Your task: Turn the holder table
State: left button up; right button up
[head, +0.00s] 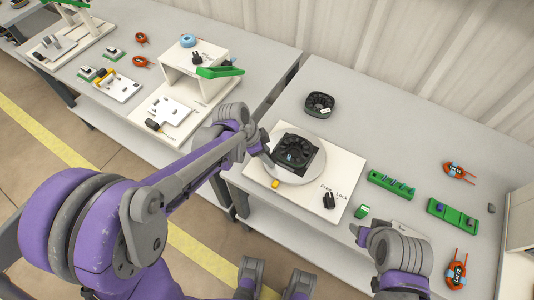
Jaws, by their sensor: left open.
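The holder table is a round pale turntable (318,164) on a white board (342,178) marked "Free" and "Lock". A black square holder (306,166) with a dark round coil-like part sits on it. A small yellow piece (275,184) is at the turntable's near edge, and a black lever-like piece (329,201) stands by the lettering. My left gripper (268,154) is open at the left edge of the turntable, close to the holder; whether it touches cannot be told. My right gripper (362,233) is low over the front of the table, its jaws unclear.
Green blocks (392,185) and orange wire coils (458,171) are to the right. A small green piece (362,211) lies near my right gripper. A left table (222,35) carries white fixtures.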

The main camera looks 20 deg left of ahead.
pick_arm(q)
jog(key=shift+c, duration=0.3)
grip_shut()
dwell(1.2)
